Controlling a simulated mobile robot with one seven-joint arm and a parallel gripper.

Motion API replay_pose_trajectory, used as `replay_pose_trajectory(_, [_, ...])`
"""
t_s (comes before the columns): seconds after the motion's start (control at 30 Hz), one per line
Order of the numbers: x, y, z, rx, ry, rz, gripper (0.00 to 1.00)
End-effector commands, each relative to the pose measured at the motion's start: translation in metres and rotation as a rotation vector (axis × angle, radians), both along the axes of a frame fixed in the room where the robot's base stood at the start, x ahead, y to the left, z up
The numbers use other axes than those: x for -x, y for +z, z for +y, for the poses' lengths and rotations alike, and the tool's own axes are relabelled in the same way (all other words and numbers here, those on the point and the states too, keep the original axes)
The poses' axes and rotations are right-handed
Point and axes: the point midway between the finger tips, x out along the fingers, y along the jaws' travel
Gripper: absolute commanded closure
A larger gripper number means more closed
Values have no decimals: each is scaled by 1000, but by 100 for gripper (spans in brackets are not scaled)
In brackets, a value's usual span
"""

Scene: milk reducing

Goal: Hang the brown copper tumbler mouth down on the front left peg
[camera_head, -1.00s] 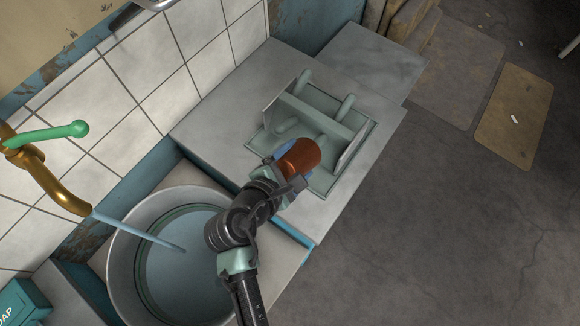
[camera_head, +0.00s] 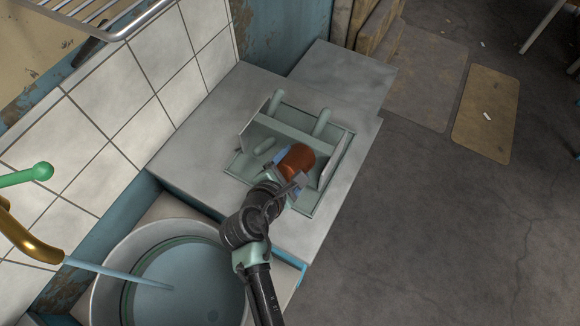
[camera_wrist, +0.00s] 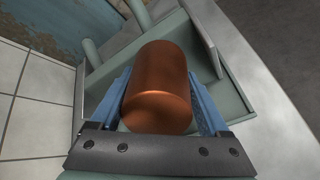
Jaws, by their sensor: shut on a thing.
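The brown copper tumbler (camera_head: 297,160) is held over the near part of a grey-green peg rack (camera_head: 333,160) on the counter. My gripper (camera_wrist: 160,100) is shut around its sides, with a blue finger on each side in the wrist view. A smooth closed end of the tumbler (camera_wrist: 160,85) faces the wrist camera; its mouth is hidden. Two pegs, one far left (camera_head: 275,101) and one far right (camera_head: 322,121), stand bare. A nearer left peg (camera_head: 265,146) shows left of the tumbler. I cannot tell whether the tumbler touches a peg.
A round metal basin (camera_head: 110,270) with water lies at the near left, under a brass tap (camera_head: 28,240). The tiled wall (camera_head: 120,120) bounds the left side. Bare counter (camera_head: 195,135) surrounds the rack. A wire shelf (camera_head: 100,15) hangs at upper left.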

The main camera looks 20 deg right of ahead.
Motion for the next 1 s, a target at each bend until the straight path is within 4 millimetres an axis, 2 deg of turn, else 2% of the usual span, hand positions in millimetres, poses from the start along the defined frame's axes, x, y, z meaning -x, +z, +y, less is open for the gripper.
replay_pose_trajectory(0.47, [-1, -1, 0, 0, 0, 0, 87])
replay_pose_trajectory(1.0, [1, -16, 1, 1, 0, 0, 88])
